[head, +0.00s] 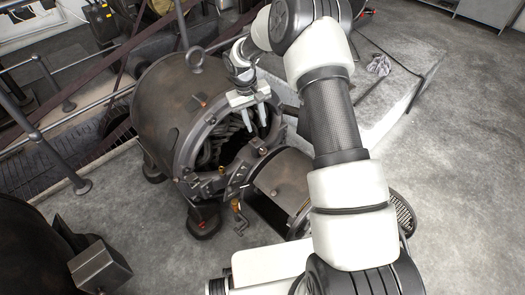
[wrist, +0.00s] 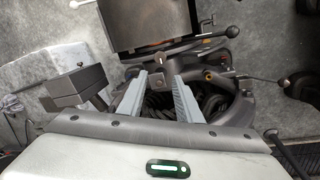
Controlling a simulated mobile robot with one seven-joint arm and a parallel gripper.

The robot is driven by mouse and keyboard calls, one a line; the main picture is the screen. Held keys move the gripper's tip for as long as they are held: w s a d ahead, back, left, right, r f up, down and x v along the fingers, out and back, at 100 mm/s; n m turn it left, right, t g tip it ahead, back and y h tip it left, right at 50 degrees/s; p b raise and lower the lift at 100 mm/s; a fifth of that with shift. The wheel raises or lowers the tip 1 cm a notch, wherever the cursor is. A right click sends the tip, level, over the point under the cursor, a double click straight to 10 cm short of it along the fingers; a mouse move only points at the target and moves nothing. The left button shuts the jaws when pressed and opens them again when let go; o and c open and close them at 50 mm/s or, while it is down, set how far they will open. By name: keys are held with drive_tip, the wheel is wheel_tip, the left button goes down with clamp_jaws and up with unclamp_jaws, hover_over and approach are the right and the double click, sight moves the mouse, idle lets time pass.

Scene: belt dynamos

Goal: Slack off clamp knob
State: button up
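The dark round dynamo housing (head: 178,112) stands left of my arm, its open end facing the lower right. My gripper (head: 256,131) hangs in front of the upper rim of that opening. Its two pale fingers are spread with nothing between them, as the wrist view (wrist: 160,77) also shows. Several small knobs and levers sit around the rim: a black ball knob (wrist: 232,32), another on a thin rod (wrist: 283,82), and an orange one (wrist: 207,75). I cannot tell for certain which is the clamp knob. The fingers appear apart from all of these.
A dark cylindrical part (head: 284,176) sits in front of the opening. A pale plinth (head: 375,112) stands behind my arm, and railings (head: 58,88) run along the left. The concrete floor (head: 465,170) at right is clear.

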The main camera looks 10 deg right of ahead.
sight(263, 150)
drive_tip(key=d+f, duration=0.1)
drive_tip(key=f, duration=0.4)
drive_tip(key=f+b, duration=0.1)
drive_tip(key=f, duration=0.4)
drive_tip(key=d+f+b, duration=0.1)
drive_tip(key=f, duration=0.5)
drive_tip(key=shift+w+d, duration=0.25)
drive_tip(key=shift+d, duration=0.05)
drive_tip(key=c, duration=0.7)
